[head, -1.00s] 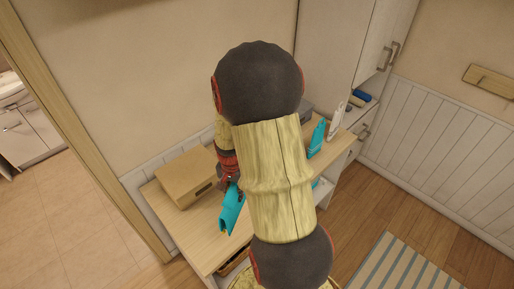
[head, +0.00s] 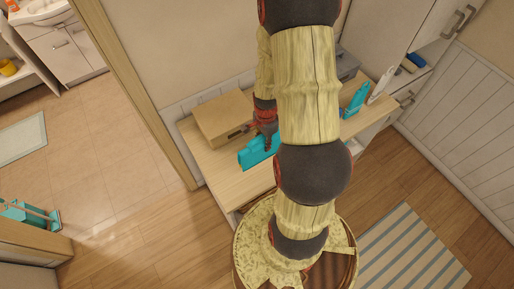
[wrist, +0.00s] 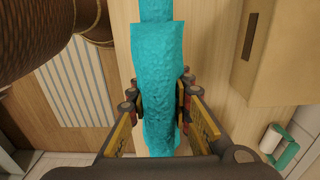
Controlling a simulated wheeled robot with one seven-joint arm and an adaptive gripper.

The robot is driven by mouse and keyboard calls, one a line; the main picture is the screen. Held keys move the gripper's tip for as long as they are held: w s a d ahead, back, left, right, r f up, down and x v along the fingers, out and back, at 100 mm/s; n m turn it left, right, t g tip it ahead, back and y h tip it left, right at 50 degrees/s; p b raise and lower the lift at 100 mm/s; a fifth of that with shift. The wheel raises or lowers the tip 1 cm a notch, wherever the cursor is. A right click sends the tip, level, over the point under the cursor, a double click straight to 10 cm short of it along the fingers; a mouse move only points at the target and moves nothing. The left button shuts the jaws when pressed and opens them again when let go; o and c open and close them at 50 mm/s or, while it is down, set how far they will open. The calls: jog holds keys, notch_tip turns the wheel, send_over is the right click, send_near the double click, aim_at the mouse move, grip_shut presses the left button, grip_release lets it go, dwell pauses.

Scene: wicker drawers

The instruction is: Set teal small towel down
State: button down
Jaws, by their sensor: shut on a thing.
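The teal small towel (head: 252,154) is a rolled or folded bundle over the left half of the wooden tabletop (head: 236,186). My gripper (head: 268,142) is above it, partly hidden by my arm. In the wrist view the towel (wrist: 156,75) runs lengthwise between the two fingers of my gripper (wrist: 158,105), which are shut on its sides. The tabletop shows beneath it. I cannot tell whether the towel touches the wood.
A light brown box (head: 222,118) stands behind the towel, close by. A teal item (head: 355,100) and a white bottle-like item (head: 381,86) stand at the right end. Bare wood lies in front and left. A striped rug (head: 412,250) is on the floor.

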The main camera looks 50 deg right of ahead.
jog(key=w+a+f, duration=0.1)
jog(key=w+f, duration=0.2)
jog(key=f, duration=0.4)
jog(key=shift+a+f, duration=0.15)
jog(key=shift+a, duration=0.15)
jog(key=shift+f, duration=0.15)
jog(key=c, duration=1.7)
grip_release()
jog(key=shift+o, duration=0.4)
